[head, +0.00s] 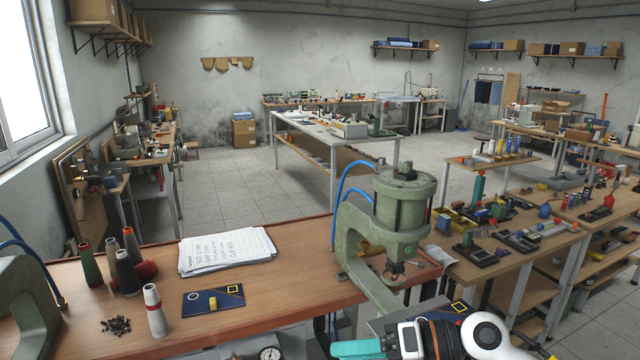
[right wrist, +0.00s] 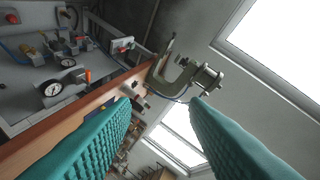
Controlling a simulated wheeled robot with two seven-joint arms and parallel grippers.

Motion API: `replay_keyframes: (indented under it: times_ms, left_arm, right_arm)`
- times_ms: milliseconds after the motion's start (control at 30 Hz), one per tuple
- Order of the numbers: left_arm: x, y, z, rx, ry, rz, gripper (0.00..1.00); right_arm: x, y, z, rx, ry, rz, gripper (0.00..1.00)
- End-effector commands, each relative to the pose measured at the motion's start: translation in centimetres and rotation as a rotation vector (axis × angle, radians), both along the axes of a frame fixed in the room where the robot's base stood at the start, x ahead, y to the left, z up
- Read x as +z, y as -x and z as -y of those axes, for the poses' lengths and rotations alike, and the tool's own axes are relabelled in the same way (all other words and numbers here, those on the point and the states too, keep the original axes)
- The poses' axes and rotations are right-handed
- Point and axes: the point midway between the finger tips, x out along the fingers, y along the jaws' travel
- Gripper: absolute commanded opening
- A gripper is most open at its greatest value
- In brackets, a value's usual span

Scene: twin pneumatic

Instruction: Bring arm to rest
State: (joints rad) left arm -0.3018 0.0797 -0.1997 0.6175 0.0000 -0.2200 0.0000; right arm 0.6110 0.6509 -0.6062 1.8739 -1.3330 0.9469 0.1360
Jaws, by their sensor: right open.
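My right arm enters the head view at the bottom right, and a teal finger of my right gripper (head: 357,348) shows near the front edge of the workbench (head: 320,245). In the right wrist view the two teal ribbed fingers of the right gripper (right wrist: 160,105) stand wide apart with nothing between them. The green pneumatic press (head: 404,205) stands on the bench just beyond this gripper; a green press body (right wrist: 160,85) also shows past the fingertips in the right wrist view. My left gripper is not in view.
A second green press (head: 22,300) is cut off at the left edge. Thread cones (head: 125,272), papers (head: 227,250) and a blue card (head: 213,299) lie on the bench between the presses. A grey panel with gauges (right wrist: 52,88) shows left in the right wrist view.

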Motion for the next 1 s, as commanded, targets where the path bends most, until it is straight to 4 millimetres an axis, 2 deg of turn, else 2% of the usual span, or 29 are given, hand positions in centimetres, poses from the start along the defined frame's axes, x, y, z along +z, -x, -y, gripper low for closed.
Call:
replay_keyframes:
  times_ms: [33, 67, 167, 267, 367, 467, 567, 633, 700, 800, 900, 1000]
  left_arm:
    - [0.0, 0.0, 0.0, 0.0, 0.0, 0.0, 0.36]
    - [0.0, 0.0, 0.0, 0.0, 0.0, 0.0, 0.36]
    - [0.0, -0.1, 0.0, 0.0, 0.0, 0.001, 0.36]
    - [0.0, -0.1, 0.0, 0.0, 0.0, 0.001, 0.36]
    - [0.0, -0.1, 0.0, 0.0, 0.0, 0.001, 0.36]
    - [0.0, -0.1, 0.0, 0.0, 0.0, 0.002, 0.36]
    - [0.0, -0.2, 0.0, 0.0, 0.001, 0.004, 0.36]
    - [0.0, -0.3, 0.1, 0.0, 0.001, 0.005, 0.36]
    - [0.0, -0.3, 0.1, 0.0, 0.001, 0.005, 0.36]
    - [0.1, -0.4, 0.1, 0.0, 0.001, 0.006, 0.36]
    - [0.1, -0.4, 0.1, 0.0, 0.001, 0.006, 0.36]
    - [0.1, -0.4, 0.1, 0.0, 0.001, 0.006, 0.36]
  right_arm:
    - [1.4, 0.6, -1.3, -0.043, -0.16, -0.037, 0.41]
    - [2.4, 0.7, -1.7, -0.077, -0.253, -0.058, 0.41]
    - [5.1, 0.4, -1.4, -0.22, -0.545, -0.156, 0.41]
    - [6.5, -0.6, 0.7, -0.403, -0.807, -0.288, 0.41]
    - [5.7, -1.7, 4.1, -0.621, -1.025, -0.449, 0.41]
    - [2.7, -2.2, 7.9, -0.868, -1.197, -0.634, 0.41]
    - [-2.0, -1.4, 11.5, -1.138, -1.31, -0.843, 0.41]
    - [-6.1, 0.2, 13.6, -1.337, -1.352, -1.0, 0.41]
    - [-10.2, 2.7, 15.0, -1.534, -1.36, -1.162, 0.41]
    - [-15.0, 6.9, 16.2, -1.774, -1.321, -1.363, 0.41]
    - [-18.2, 10.8, 16.4, -1.953, -1.25, -1.522, 0.41]
    - [-20.3, 14.4, 16.3, -2.091, -1.169, -1.651, 0.41]
